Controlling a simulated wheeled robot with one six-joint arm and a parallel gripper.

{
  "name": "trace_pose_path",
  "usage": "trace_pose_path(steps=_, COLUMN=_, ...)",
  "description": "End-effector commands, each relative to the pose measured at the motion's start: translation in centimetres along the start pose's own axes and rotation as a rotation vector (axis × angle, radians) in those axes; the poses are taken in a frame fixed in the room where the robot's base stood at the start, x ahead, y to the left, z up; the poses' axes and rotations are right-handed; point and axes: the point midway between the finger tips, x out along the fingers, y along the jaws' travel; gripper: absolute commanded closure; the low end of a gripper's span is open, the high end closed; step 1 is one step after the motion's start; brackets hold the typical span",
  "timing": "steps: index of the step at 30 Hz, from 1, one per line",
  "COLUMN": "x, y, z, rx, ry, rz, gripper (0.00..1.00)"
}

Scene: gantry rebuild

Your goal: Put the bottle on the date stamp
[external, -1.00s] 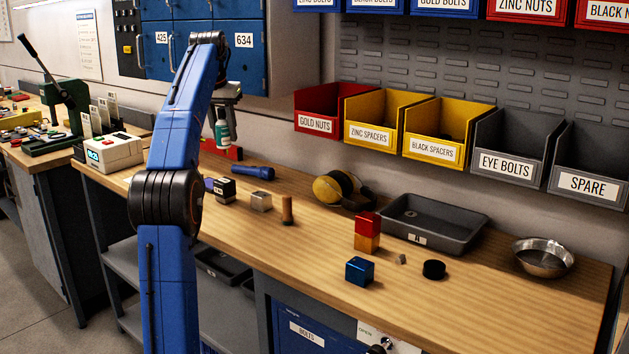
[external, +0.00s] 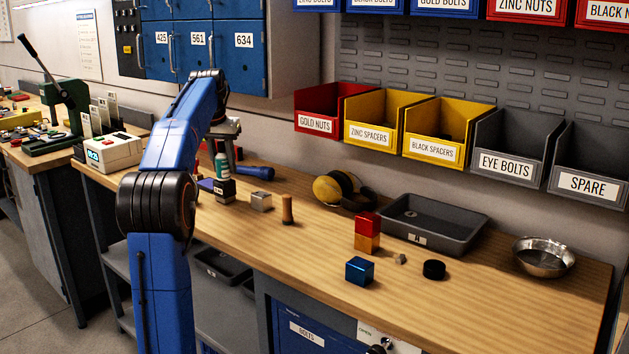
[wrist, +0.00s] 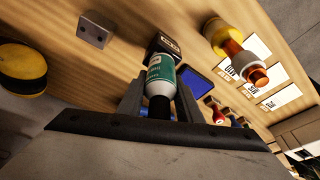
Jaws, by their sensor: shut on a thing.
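The bottle (external: 222,166) is small and green with a white band. In the wrist view the bottle (wrist: 161,76) stands between the jaws with its black cap towards the camera. My gripper (wrist: 158,92) is shut on it; in the external view my gripper (external: 225,132) is partly hidden by my arm. The date stamp (external: 224,191) appears to be the small black block with a white label on the bench. In the wrist view the date stamp (wrist: 168,42) lies just beyond the bottle's far end. The bottle is upright over it; I cannot tell whether they touch.
A dark blue-purple pad (external: 206,184) lies left of the stamp. Stacked red and orange cubes (external: 367,233) and a grey tray (external: 440,240) are further right.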

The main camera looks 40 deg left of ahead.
Motion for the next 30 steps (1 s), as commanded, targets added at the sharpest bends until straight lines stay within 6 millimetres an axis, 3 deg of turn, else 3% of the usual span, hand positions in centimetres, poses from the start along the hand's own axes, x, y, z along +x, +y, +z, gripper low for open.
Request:
trace_pose_path(steps=11, x=0.3, y=0.0, z=0.1, rx=0.0, ry=-0.001, rz=0.0, gripper=0.91)
trace_pose_path(steps=12, x=0.3, y=0.0, z=0.1, rx=0.0, ry=-0.001, rz=0.0, gripper=0.59)
trace_pose_path(steps=14, x=0.3, y=0.0, z=0.1, rx=0.0, ry=-0.001, rz=0.0, gripper=0.49)
trace_pose_path(steps=24, x=0.0, y=0.0, z=0.0, rx=0.0, ry=0.0, rz=0.0, gripper=0.49)
trace_pose_path(steps=30, x=-2.3, y=0.0, z=-0.1, rx=0.0, ry=0.002, rz=0.0, gripper=0.49)
